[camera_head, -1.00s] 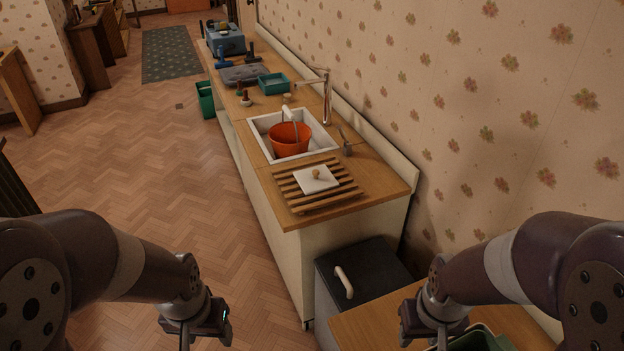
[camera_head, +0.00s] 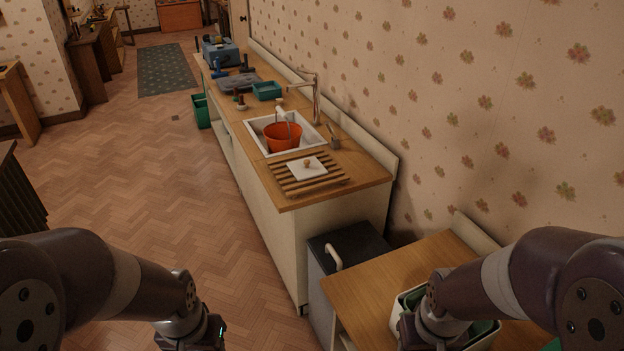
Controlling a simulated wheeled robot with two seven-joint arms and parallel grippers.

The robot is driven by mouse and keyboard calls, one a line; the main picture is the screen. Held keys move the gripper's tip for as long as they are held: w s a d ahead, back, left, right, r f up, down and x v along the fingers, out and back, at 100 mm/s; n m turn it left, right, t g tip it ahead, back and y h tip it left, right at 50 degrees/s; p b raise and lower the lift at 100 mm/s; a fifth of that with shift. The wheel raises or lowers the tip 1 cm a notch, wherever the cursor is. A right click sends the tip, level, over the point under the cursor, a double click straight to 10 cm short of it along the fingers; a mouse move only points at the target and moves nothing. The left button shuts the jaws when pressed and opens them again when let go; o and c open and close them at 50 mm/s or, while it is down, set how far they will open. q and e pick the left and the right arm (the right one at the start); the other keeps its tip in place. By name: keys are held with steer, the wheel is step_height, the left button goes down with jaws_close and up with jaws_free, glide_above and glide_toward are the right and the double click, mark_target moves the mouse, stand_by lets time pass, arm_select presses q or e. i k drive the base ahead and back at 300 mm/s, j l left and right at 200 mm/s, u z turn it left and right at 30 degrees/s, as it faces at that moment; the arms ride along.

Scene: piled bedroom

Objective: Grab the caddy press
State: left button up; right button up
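A white square plate with a small brown knob (camera_head: 308,168) lies flat on a slatted wooden rack (camera_head: 284,182) at the near end of the counter. It looks like a press, but I cannot tell for certain that it is the caddy press. My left gripper (camera_head: 206,341) is at the bottom edge, over the floor, with its fingers cut off. My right gripper (camera_head: 428,338) is at the bottom edge over a container on the near wooden table, its fingers not visible. Both are well short of the plate.
The counter (camera_head: 356,169) runs along the right wall, with a sink (camera_head: 254,126) holding an orange bucket (camera_head: 283,138). A dark-topped cabinet (camera_head: 352,240) stands between it and the near wooden table (camera_head: 385,275).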

mark_target(309, 168)
steer(key=z, duration=0.4)
steer(key=i+j+z, duration=0.1)
steer(key=z, duration=0.75)
steer(key=j+z, duration=0.15)
steer(key=z, duration=0.3)
steer(key=j+z, duration=0.1)
steer(key=z, duration=0.3)
steer(key=i+j, duration=0.1)
steer(key=j, duration=1.05)
steer(key=i+j, duration=0.1)
steer(key=j, duration=1)
steer(key=i+j, duration=0.1)
steer(key=j, duration=1.05)
steer(key=i+j, duration=0.1)
steer(key=j, duration=1)
